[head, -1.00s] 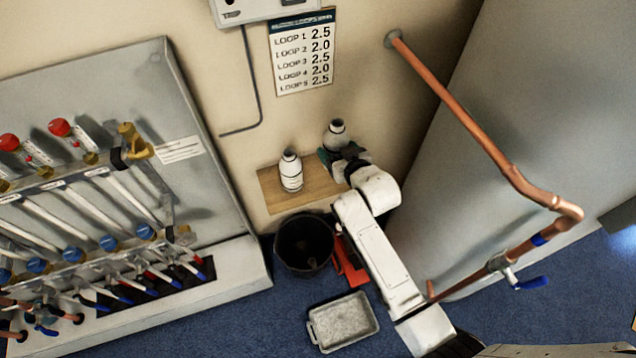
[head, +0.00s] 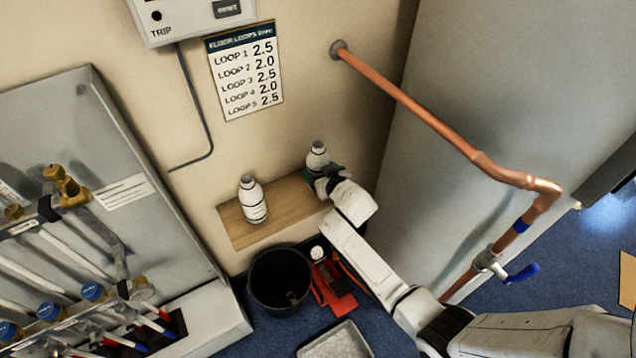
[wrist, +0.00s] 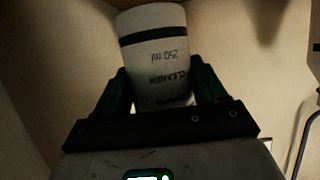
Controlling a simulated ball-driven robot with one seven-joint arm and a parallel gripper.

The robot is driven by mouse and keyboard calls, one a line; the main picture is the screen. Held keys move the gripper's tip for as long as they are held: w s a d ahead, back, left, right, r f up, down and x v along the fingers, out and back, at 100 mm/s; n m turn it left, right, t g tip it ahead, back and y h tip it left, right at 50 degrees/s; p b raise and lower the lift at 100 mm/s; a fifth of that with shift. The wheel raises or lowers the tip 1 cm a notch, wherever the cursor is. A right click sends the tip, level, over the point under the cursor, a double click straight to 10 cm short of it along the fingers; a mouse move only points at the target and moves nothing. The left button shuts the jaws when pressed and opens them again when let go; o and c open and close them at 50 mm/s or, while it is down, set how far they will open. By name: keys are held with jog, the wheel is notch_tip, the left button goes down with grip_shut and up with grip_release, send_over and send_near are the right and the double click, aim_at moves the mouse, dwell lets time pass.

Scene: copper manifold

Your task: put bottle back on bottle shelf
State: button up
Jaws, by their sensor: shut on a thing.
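My gripper (head: 323,178) is shut on a white bottle with a dark cap and dark band (head: 317,155) at the right end of the wooden shelf (head: 285,207). A second white bottle (head: 252,200) stands on the left part of the shelf, apart from my gripper.
A black bucket (head: 279,281) and red items (head: 332,287) are on the floor below the shelf. A grey tray (head: 337,344) lies nearer. A copper pipe (head: 430,120) runs along the right; the pipe manifold stands at left. Bare shelf shows between the bottles.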

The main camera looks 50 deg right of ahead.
jog(key=shift+f+b, duration=0.9)
jog(key=shift+f, duration=0.75)
jog(key=shift+f, duration=0.15)
jog(key=o, duration=1.1)
jog(key=shift+o, duration=0.2)
